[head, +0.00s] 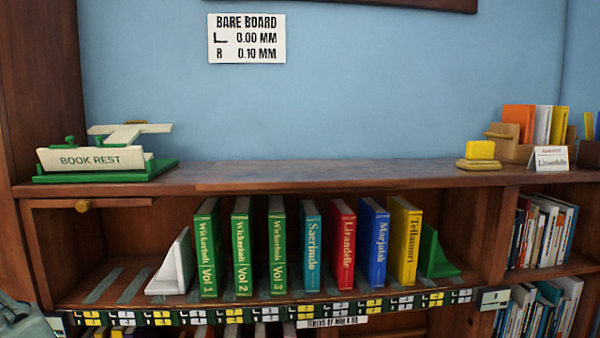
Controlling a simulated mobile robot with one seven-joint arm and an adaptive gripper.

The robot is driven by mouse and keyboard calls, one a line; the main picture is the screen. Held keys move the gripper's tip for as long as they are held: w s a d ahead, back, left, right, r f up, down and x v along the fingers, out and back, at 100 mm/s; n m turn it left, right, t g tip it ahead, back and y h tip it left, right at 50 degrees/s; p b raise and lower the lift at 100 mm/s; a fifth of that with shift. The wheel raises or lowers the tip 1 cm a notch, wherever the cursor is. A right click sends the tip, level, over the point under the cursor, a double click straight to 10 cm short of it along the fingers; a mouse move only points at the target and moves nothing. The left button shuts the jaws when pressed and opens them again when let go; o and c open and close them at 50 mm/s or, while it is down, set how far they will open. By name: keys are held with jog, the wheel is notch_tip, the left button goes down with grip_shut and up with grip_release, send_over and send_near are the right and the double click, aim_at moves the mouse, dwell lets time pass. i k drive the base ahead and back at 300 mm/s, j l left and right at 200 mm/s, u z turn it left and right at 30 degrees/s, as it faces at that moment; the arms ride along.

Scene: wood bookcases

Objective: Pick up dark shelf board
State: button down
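A long dark wooden board (345,173) with a worn, greyish top forms the top of the bookcase. It lies flat and its middle stretch is bare. A raised front edge starts left of the middle, and I cannot tell whether this stretch is a separate loose board. I make out no gripper fingers in the head view. A grey-green rounded shape shows cut off at the lower left corner, and I cannot tell what it is.
A green-based book rest (105,163) stands at the board's left, a yellow block (480,151) and name card (549,159) at its right. Below, several upright books stand between a white bookend (175,268) and a green bookend (436,254). A wall sign (247,38) reads "BARE BOARD".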

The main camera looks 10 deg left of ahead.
aim_at(318, 172)
jog(key=i+j+z, duration=0.2)
jog(key=z, duration=0.15)
jog(key=i+j+z, duration=0.1)
jog(key=j+z, duration=0.2)
jog(key=i+j+z, duration=0.15)
jog(key=j+z, duration=0.2)
